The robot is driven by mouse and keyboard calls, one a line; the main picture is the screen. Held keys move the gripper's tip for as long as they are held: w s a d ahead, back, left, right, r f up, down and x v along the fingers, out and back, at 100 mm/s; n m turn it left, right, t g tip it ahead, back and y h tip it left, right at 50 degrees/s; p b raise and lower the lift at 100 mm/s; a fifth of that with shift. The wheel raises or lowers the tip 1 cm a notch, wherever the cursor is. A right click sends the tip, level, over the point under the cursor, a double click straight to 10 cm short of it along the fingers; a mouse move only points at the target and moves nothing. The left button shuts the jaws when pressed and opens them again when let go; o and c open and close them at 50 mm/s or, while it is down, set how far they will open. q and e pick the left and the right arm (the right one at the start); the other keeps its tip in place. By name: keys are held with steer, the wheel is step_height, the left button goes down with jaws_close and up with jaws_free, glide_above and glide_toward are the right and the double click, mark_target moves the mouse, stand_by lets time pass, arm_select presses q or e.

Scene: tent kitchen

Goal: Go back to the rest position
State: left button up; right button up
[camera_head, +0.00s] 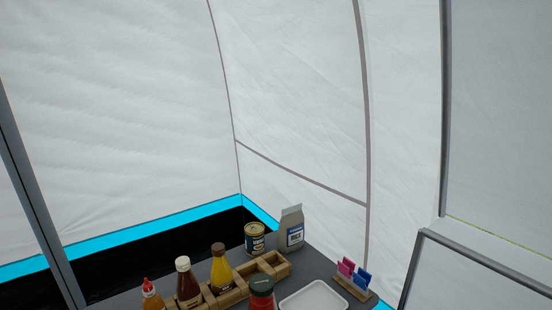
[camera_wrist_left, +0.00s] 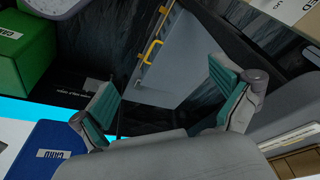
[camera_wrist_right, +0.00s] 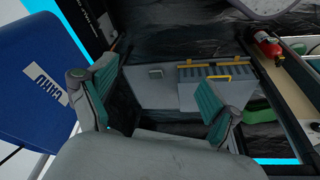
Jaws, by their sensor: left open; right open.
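My left gripper (camera_wrist_left: 165,97) shows in the left wrist view with its two teal-padded fingers spread apart and nothing between them. My right gripper (camera_wrist_right: 153,95) shows in the right wrist view, also open and empty. Neither gripper shows in the head view, so I cannot tell where they are relative to the table there. Beyond the left fingers is a grey panel with a yellow handle (camera_wrist_left: 152,50). Beyond the right fingers is a grey box (camera_wrist_right: 215,90) with yellow handles.
In the head view, a dark table (camera_head: 320,268) holds sauce bottles in a wooden rack (camera_head: 262,272), a can (camera_head: 255,238), a carton (camera_head: 291,228) and a white tray (camera_head: 314,297). Blue card boxes stand close beside the left gripper (camera_wrist_left: 45,145) and right gripper (camera_wrist_right: 35,85).

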arm_select(q)
steer(key=s+f+g, duration=0.1)
steer(key=s+f, duration=0.2)
steer(key=f, duration=0.8)
steer(key=s+f, duration=0.3)
steer(key=f, duration=0.7)
arm_select(e)
steer(key=s+f+g, duration=0.1)
steer(key=s+f, duration=0.2)
steer(key=f, duration=0.8)
steer(key=s+f, duration=0.3)
steer(key=f, duration=0.7)
arm_select(q)
steer(key=s+a+f+g, duration=0.1)
steer(key=s+a+f, duration=0.2)
steer(key=s+f, duration=0.7)
steer(key=s, duration=0.3)
steer(key=shift+s+a+f, duration=0.15)
steer(key=shift+s+f, duration=0.2)
steer(key=shift+f, duration=0.05)
arm_select(e)
steer(key=s+d+f+g, duration=0.1)
steer(key=s+d+f, duration=0.2)
steer(key=s+f, duration=0.7)
steer(key=s, duration=0.3)
steer(key=shift+s+d+f, duration=0.15)
steer(key=shift+s+f, duration=0.25)
